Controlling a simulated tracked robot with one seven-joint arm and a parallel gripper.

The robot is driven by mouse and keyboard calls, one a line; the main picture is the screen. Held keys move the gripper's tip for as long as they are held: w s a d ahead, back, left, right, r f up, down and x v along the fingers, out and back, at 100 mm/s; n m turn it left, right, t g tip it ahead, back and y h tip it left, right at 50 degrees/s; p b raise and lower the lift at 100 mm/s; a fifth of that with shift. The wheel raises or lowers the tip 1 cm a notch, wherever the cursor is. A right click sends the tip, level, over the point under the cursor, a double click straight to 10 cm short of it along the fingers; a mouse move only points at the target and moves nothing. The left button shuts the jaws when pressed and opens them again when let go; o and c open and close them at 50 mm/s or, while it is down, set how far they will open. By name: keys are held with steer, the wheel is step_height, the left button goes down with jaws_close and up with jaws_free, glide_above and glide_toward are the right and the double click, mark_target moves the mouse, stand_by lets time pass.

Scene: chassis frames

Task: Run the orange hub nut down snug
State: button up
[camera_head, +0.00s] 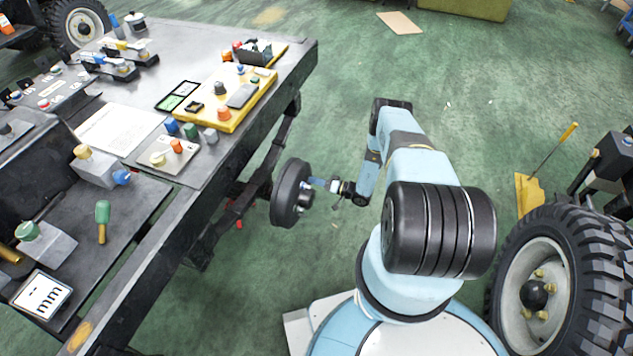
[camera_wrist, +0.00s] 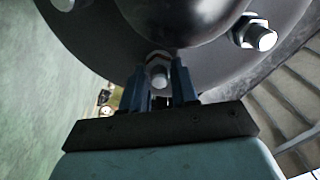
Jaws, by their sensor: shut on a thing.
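The hub is a black disc (camera_head: 286,193) beside the bench, its face towards my arm. In the wrist view the dark hub disc (camera_wrist: 100,42) fills the top, with a rounded centre. My gripper (camera_head: 318,184) is at the hub's face. In the wrist view its two blue fingers (camera_wrist: 160,85) are closed around a nut on a stud at the disc's lower edge. A grey stud end (camera_wrist: 159,77) shows between them, with a faint brownish-orange edge above it. The nut is mostly hidden, so its seating cannot be told. A silver nut on another stud (camera_wrist: 256,34) sits at upper right.
The bench (camera_head: 225,58) at left carries a yellow tray (camera_head: 228,118) and several small parts. A large tyred wheel (camera_head: 555,285) with yellow nuts stands at right, near a yellow dustpan (camera_head: 530,193). Green floor (camera_head: 330,90) is clear behind the arm.

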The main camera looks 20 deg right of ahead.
jaws_close()
steer(key=shift+d+m, duration=0.1)
steer(key=shift+m, duration=0.3)
steer(key=shift+w+d+f+m, duration=0.1)
steer(key=shift+m, duration=1.65)
steer(key=shift+f+m, duration=0.1)
steer(key=shift+m, duration=1.65)
steer(key=o, duration=0.6)
jaws_free()
steer(key=shift+f, duration=0.1)
steer(key=o, duration=0.3)
steer(key=shift+o, duration=0.2)
